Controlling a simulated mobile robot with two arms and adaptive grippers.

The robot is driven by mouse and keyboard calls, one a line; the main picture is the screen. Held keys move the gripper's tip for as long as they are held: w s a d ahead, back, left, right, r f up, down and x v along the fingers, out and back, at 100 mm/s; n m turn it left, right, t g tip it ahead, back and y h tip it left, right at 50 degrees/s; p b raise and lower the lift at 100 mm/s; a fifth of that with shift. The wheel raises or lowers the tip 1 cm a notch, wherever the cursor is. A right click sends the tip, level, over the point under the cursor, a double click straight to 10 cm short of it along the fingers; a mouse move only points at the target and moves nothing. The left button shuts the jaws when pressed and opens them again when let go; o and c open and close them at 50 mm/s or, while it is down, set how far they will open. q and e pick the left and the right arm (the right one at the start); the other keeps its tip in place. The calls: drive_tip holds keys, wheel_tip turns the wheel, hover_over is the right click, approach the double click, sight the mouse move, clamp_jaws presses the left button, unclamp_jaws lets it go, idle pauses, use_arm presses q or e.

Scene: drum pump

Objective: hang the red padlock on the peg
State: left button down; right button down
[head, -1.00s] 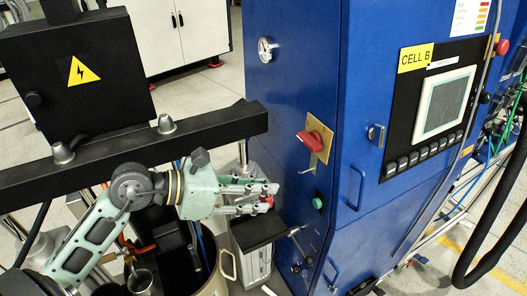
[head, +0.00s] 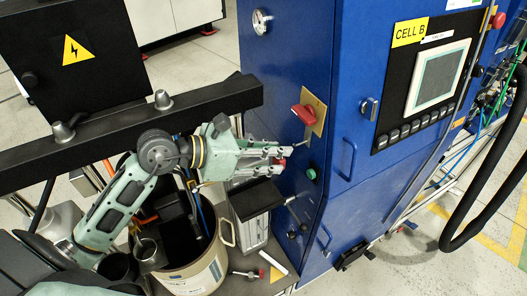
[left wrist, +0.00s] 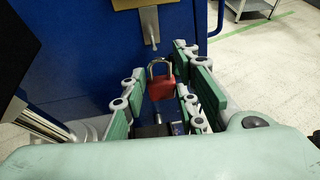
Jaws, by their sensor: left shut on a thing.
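The red padlock (left wrist: 161,88) is upright between the fingertips of my left gripper (left wrist: 160,98) in the left wrist view, its silver shackle on top and open space around the shackle. In the head view only a little red of the padlock (head: 278,161) shows among the fingers of my left gripper (head: 284,158), which is shut on it. The thin metal peg (head: 302,143) sticks out below the red rotary switch (head: 304,114) on the blue cabinet. In the left wrist view the peg (left wrist: 154,38) is above and beyond the shackle, apart from it. My right gripper is out of view.
The blue cabinet (head: 300,60) stands close ahead of the gripper. A green button (head: 311,173) is below the peg. A black-topped box (head: 257,197) is under the gripper. A black beam (head: 110,132) and a drum (head: 200,274) are near my left arm.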

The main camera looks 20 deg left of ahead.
use_arm(q)
drive_tip(key=shift+w+r+x, duration=0.15)
drive_tip(key=shift+x, duration=0.75)
drive_tip(key=shift+w+r+x, duration=0.1)
drive_tip(key=shift+r+x, duration=0.05)
drive_tip(key=shift+x, duration=0.7)
drive_tip(key=shift+w+r+x, duration=0.15)
drive_tip(key=shift+x, duration=0.75)
drive_tip(key=shift+a, duration=0.1)
drive_tip(key=c, duration=1.3)
unclamp_jaws()
drive_tip(key=v, duration=1.2)
